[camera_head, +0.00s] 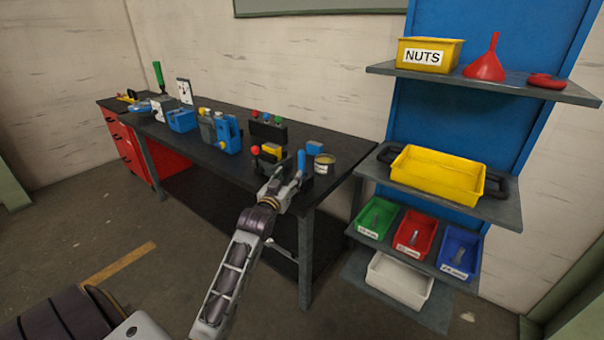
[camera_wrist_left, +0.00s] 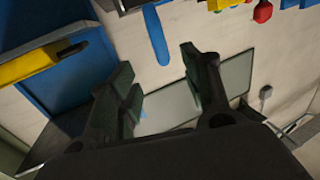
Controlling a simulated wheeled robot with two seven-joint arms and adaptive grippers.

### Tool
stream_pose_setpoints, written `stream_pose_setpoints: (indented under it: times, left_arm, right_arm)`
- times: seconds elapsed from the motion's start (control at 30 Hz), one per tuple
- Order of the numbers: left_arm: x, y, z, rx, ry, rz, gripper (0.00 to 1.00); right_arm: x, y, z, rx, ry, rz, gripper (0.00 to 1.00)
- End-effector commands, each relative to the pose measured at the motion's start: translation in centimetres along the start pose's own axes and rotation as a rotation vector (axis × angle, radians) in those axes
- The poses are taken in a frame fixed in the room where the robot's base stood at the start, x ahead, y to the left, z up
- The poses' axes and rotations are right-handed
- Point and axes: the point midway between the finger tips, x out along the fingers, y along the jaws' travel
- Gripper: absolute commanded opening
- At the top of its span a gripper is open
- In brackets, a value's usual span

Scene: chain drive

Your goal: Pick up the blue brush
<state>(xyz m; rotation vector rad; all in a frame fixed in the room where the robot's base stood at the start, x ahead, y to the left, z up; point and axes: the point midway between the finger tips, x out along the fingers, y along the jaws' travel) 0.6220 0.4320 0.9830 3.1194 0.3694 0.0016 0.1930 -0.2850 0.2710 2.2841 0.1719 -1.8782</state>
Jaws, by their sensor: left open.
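The blue brush (camera_head: 301,160) shows as an upright blue handle near the right front corner of the dark workbench; its lower part is hidden by my left gripper and nearby items. In the left wrist view the blue handle (camera_wrist_left: 156,36) shows at the top, its end close to the gap between the fingertips. My left gripper (camera_head: 292,184) is at the bench's front edge, by the handle. In the wrist view its two dark fingers (camera_wrist_left: 158,58) are spread with nothing held between them. I cannot tell the exact depth between fingers and handle. My right gripper is not in view.
A tin (camera_head: 324,164) stands just right of the brush, and a block with red and yellow parts (camera_head: 268,158) just left. Blue clamps and tools crowd the workbench (camera_head: 195,150). A shelf rack with a yellow tray (camera_head: 438,178) stands at the right.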

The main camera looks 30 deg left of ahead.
Motion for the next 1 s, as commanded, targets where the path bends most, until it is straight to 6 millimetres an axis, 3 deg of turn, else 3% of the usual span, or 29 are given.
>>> stream_pose_setpoints:
  times: [0.27, 1.0]
  left_arm:
    - [0.8, 0.0, 0.0, 0.0, 0.001, 0.001, 0.49]
    - [6.9, 0.0, 0.1, 0.0, 0.0, 0.0, 0.49]
  right_arm:
    - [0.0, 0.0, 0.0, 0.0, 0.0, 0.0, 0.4]
    - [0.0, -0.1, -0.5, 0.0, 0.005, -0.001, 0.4]
